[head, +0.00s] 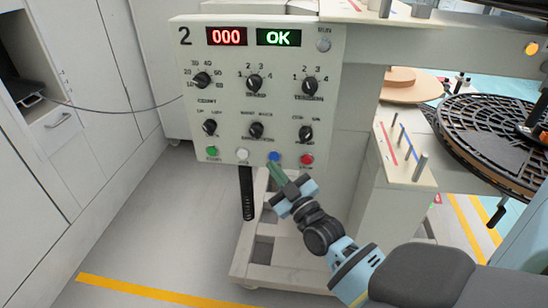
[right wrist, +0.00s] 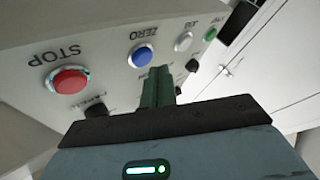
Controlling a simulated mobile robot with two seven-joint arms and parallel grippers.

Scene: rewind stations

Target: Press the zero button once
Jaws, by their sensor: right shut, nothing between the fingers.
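The zero button (head: 274,156) is a round blue button in the bottom row of the control panel (head: 225,122). In the right wrist view the blue button (right wrist: 142,55) sits beside the label ZERO. My right gripper (head: 274,168) is shut and empty, with its green fingertips just below the blue button in the head view. In the right wrist view the fingertips (right wrist: 158,72) show close beside the button, which stays mostly visible. Whether they touch it I cannot tell. My left gripper is not in view.
The red STOP button (head: 307,159) is to the right of zero; a white button (head: 242,154) and a green one (head: 212,151) are to the left. Knobs sit above. The red display (head: 227,36) reads 000 and the green display (head: 279,37) reads OK.

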